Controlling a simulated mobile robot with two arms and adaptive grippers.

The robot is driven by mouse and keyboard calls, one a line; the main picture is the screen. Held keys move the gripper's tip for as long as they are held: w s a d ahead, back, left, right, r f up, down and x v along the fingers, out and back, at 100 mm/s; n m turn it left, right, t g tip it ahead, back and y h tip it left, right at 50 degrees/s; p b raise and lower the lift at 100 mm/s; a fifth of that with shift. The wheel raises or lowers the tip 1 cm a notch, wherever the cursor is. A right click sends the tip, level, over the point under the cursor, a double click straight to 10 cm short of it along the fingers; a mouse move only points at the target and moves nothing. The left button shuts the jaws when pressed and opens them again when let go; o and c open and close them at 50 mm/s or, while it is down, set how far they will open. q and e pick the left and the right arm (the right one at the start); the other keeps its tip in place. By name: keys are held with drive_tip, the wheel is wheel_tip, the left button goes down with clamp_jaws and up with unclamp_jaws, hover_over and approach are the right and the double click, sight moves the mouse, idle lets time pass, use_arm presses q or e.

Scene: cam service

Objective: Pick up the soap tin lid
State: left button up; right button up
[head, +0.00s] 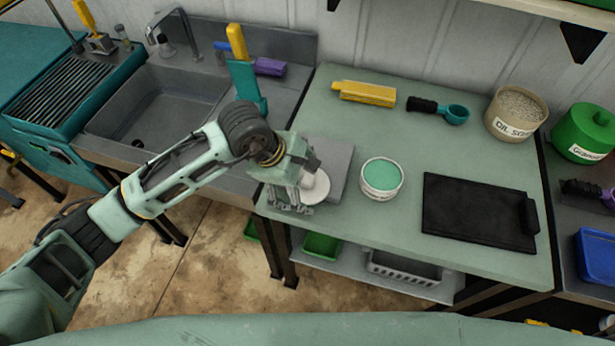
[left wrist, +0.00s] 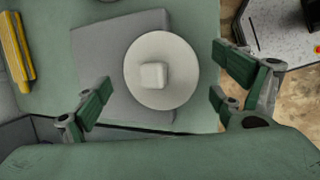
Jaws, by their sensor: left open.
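The soap tin lid (head: 316,188) is a pale round disc with a knob. It lies on a grey square slab near the left front of the green worktop, partly hidden by my gripper. In the left wrist view the lid (left wrist: 136,78) shows whole, with its square knob in the middle. My left gripper (head: 294,190) is open over the lid. In the wrist view its fingers stand apart on either side of the lid, not touching it. An open round tin with green contents (head: 382,182) stands just right of the slab. My right gripper is not in view.
The grey slab (head: 339,160) lies under the lid. A black tray (head: 478,212) is at right. A yellow block (head: 366,93), a teal scoop (head: 455,114) and a labelled tan tub (head: 514,117) stand behind. A sink (head: 170,105) is at left. The worktop centre is clear.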

use_arm(q)
drive_tip(key=shift+d+f, duration=0.2)
drive_tip(key=shift+f, duration=0.2)
drive_tip(key=shift+w+f, duration=0.15)
drive_tip(key=shift+f, duration=0.05)
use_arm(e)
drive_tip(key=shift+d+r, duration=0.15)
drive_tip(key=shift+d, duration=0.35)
use_arm(q)
drive_tip(key=c, duration=1.6)
drive_tip(key=shift+o, duration=0.2)
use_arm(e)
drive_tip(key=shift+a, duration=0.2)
use_arm(q)
drive_tip(key=shift+r, duration=0.1)
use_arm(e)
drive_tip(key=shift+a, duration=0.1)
